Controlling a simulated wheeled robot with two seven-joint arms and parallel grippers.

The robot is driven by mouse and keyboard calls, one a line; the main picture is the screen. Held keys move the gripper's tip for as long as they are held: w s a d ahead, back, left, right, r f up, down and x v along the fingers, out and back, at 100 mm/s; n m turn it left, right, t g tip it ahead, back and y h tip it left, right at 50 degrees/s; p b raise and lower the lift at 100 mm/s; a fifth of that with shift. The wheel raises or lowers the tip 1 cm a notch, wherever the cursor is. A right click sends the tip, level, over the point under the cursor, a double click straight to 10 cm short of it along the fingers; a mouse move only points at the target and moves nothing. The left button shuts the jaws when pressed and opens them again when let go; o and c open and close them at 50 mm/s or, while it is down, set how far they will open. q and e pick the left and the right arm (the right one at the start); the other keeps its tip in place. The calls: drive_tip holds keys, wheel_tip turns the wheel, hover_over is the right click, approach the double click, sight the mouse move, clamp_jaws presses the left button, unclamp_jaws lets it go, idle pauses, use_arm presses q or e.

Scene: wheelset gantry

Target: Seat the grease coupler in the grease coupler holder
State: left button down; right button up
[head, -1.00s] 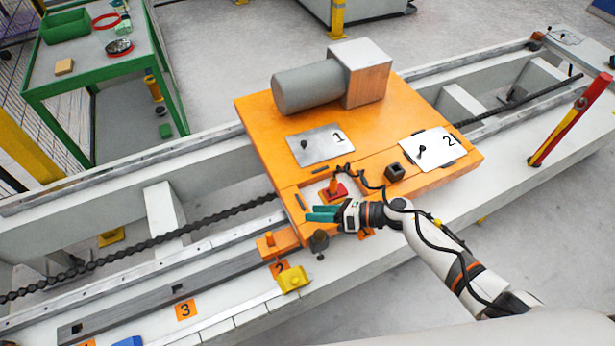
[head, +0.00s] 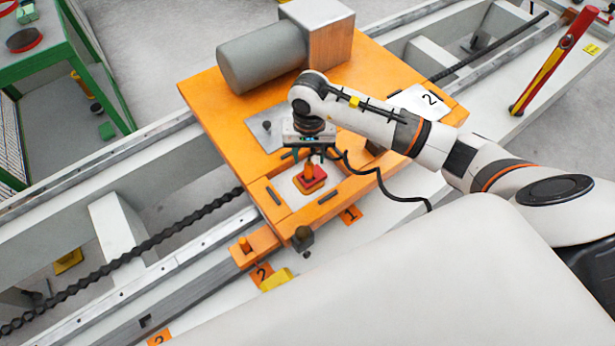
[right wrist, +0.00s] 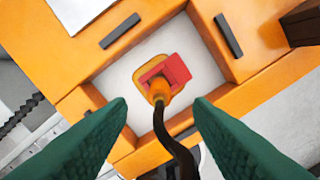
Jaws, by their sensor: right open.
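The orange grease coupler (head: 308,171) stands at a red block (head: 313,183) on a white plate in the orange carriage's front recess. In the right wrist view the coupler (right wrist: 158,91) has a black hose running from its end, beside the red block (right wrist: 172,68). My right gripper (head: 308,152) is above and behind the coupler, open and empty. Its green fingers (right wrist: 160,112) flank the hose with clear gaps. A dark square block, perhaps the coupler holder (head: 375,148), is mostly hidden by my right arm; its side shows in the right wrist view (right wrist: 303,22). My left gripper is out of view.
The orange carriage (head: 205,92) carries a grey cylinder (head: 262,62) with a block behind it. Plate 2 (head: 418,101) lies at right. A black knob (head: 302,238) stands at the front corner. The black hose (head: 380,185) loops right of the recess.

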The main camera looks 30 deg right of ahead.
sight(309, 163)
wheel_tip(309, 163, down, 5)
drive_tip(key=b, duration=0.2)
drive_tip(key=shift+w+f+b, duration=0.1)
drive_tip(key=shift+f+b, duration=0.05)
drive_tip(key=shift+b, duration=0.15)
drive_tip(key=shift+d+f, duration=0.1)
drive_tip(key=shift+f, duration=0.35)
